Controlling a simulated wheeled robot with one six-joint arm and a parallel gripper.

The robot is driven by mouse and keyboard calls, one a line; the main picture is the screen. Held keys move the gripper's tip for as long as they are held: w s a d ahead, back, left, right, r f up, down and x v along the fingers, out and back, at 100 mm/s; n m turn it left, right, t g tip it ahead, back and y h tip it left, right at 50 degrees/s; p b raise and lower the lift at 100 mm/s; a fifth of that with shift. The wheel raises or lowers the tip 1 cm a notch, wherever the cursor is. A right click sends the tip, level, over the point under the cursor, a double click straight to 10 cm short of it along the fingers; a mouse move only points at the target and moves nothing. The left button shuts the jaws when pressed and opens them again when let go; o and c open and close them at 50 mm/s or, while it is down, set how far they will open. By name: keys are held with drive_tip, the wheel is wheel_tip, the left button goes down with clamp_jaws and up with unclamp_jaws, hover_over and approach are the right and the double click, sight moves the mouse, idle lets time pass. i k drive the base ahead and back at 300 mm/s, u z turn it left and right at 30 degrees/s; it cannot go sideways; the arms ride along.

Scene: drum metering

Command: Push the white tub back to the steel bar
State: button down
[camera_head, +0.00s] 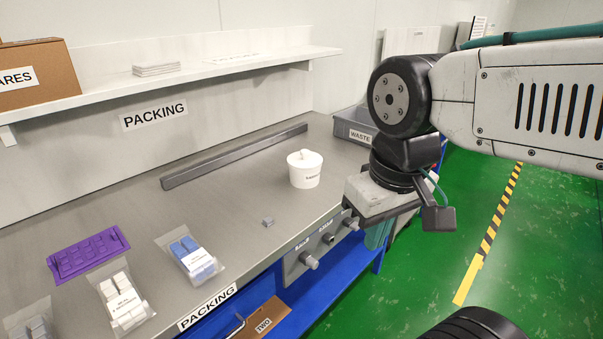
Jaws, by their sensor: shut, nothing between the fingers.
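The steel bar (235,156) lies on the bench behind and left of the tub, running diagonally along the back. Bare bench shows between tub and bar. My gripper (385,203) is to the right of the tub, by the bench's front right edge, apart from the tub. It is shut and empty; its fingertips are partly hidden by its own body.
A grey WASTE bin (352,125) stands at the back right. A purple tray (88,251) and bags, one of blue pieces (190,257), lie at left. A shelf (190,83) overhangs the back. Knobs (309,261) project from the front panel.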

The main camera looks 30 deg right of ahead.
sight(300, 178)
drive_tip(key=z, duration=2.85)
drive_tip(key=k, duration=1.35)
drive_tip(key=u, duration=1.7)
drive_tip(key=i, duration=0.5)
